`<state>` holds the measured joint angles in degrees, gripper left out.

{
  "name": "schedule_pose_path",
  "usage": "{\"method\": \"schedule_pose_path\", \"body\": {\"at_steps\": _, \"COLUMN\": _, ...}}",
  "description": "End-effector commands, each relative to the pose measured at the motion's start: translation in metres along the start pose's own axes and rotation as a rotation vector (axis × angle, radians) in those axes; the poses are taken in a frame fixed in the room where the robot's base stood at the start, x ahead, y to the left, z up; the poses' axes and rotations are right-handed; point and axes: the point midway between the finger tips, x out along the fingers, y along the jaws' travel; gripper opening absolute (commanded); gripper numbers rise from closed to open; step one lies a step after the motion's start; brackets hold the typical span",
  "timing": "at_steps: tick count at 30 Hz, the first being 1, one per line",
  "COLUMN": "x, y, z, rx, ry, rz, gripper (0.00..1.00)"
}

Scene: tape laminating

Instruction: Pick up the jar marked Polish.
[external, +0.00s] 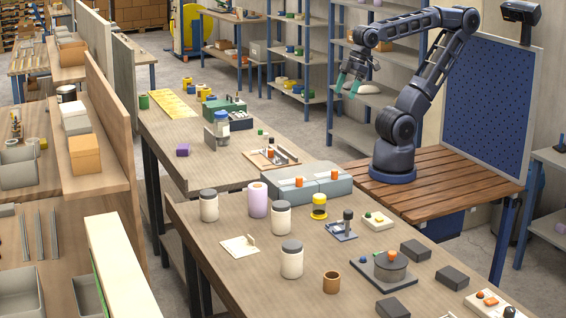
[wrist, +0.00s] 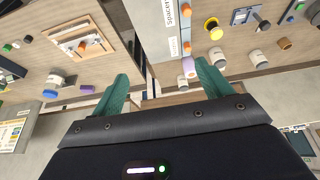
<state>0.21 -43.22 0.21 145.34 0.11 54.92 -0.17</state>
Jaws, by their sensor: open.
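Three pale jars with dark lids stand on the near table in the external view: one at the left (external: 209,207), one in the middle (external: 281,220) and one nearer the front (external: 292,262). A jar with a blue lid (external: 222,128) is on the farther table. I cannot read Polish on any of them. My gripper (external: 347,84) is open and empty, high above and away from the jars. In the wrist view its green fingers (wrist: 161,70) are spread, with pale jars (wrist: 216,60) to the right.
A grey box (external: 335,188) stands behind the jars, and its label reads Spacers in the wrist view (wrist: 171,18). A wooden tray (external: 262,158) is on the farther table.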

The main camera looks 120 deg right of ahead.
Motion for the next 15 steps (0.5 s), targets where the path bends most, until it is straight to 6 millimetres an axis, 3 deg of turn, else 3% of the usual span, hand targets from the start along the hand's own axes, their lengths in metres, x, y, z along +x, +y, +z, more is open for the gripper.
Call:
{"method": "schedule_pose_path", "body": {"at_steps": 5, "x": -0.001, "y": -0.004, "z": -0.016, "rx": -0.054, "ry": -0.013, "rz": 0.002, "gripper": 0.78}}
{"method": "schedule_pose_path", "body": {"at_steps": 15, "x": 0.003, "y": -0.030, "z": -0.099, "rx": -0.370, "ry": -0.081, "rz": 0.018, "gripper": 0.78}}
